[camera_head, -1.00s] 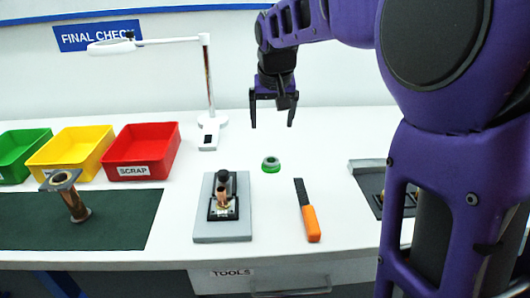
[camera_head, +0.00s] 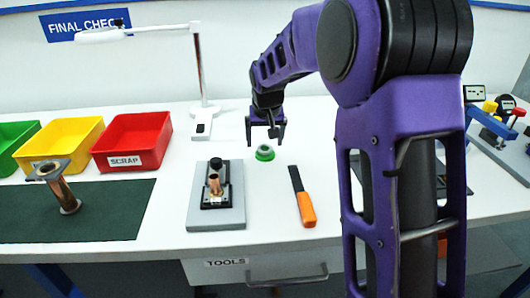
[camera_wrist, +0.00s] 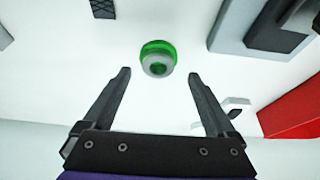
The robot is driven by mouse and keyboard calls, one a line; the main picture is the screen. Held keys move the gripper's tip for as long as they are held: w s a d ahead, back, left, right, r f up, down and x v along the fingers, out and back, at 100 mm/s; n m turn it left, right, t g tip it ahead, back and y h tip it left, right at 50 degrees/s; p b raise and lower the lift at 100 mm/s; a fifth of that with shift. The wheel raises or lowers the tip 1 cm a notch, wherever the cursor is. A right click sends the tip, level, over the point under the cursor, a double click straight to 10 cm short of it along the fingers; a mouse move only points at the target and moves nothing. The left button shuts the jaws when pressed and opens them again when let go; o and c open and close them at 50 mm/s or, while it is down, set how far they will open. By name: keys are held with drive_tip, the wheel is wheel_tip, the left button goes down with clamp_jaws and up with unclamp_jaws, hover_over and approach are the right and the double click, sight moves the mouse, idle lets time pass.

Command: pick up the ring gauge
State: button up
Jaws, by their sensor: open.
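The ring gauge is a small green ring with a grey band (camera_head: 265,153) on the white table, between the grey fixture plate and the orange-handled tool. In the wrist view the ring gauge (camera_wrist: 158,58) lies just beyond the fingertips, near the midline between them. My gripper (camera_head: 265,143) is above the table, close over the ring gauge in the head view. In the wrist view my gripper (camera_wrist: 157,75) has its two fingers wide apart with nothing between them. The ring gauge appears untouched.
A grey fixture plate (camera_head: 200,222) with a copper part stands left of the ring gauge. An orange-handled file (camera_head: 303,200) lies to the right. A lamp base (camera_head: 203,122) and a red scrap bin (camera_head: 130,142) stand behind left. White table around the ring gauge is clear.

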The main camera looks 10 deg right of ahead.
sight(266, 146)
drive_tip(key=x, duration=0.3)
drive_tip(key=shift+d+f, duration=0.2)
drive_tip(key=shift+r, duration=0.1)
clamp_jaws()
